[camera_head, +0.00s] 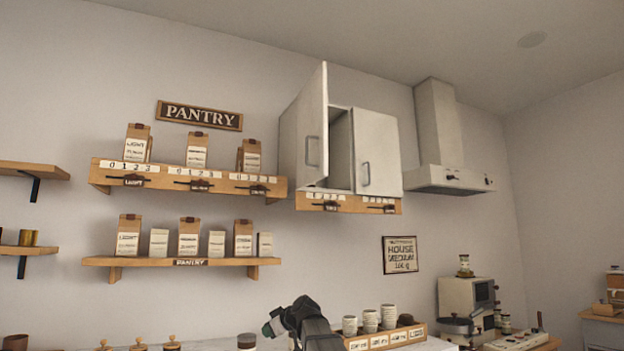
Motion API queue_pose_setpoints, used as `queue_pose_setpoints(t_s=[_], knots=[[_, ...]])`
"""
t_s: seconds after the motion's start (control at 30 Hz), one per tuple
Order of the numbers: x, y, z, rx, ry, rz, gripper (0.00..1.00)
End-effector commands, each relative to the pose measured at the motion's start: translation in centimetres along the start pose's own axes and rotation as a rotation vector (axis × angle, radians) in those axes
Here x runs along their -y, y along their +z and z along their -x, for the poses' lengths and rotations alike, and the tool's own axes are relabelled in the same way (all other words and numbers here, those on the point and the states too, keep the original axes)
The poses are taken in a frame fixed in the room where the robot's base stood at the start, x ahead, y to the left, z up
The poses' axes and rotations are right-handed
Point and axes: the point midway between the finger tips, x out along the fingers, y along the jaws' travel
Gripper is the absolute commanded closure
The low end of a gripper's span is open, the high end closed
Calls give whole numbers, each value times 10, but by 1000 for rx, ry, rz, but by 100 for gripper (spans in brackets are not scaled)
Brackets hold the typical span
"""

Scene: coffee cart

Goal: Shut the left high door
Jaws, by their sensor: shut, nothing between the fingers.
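A pale wall cabinet (290,160) hangs high on the back wall, right of the pantry shelves. Its left high door (313,132) stands wide open, swung out toward me, with a handle (312,151) on its face. The dark inside of the cabinet shows in the gap between this door and the right door. The right door (378,152) is shut, with a handle (366,173) near its left edge. Part of my dark arm shows at the bottom middle, well below the cabinet and apart from the door. My gripper's fingers do not show.
A range hood (445,178) is right of the cabinet. Two pantry shelves with bags, the upper (100,176) and the lower (105,261), are on its left. A counter along the bottom holds a wooden tray (412,335) of cups. The wall below the cabinet is mostly bare.

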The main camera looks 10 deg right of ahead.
Motion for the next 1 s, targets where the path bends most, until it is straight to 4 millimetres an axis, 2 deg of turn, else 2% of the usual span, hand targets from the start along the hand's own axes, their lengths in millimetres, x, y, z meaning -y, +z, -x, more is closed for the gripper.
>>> queue_pose_setpoints(t_s=[0.03, 0.23, 0.47, 0.57, 0.77, 1.0], knots=[[-6, -11, -5, 54, 14, 41, 100], [-25, -40, -4, 312, 113, 203, 100], [-54, -90, 22, 610, 295, 349, 100], [-66, -118, 41, 733, 396, 395, 100], [-83, -186, 92, 960, 633, 449, 100], [-83, -285, 172, 1188, 975, 444, 100]])
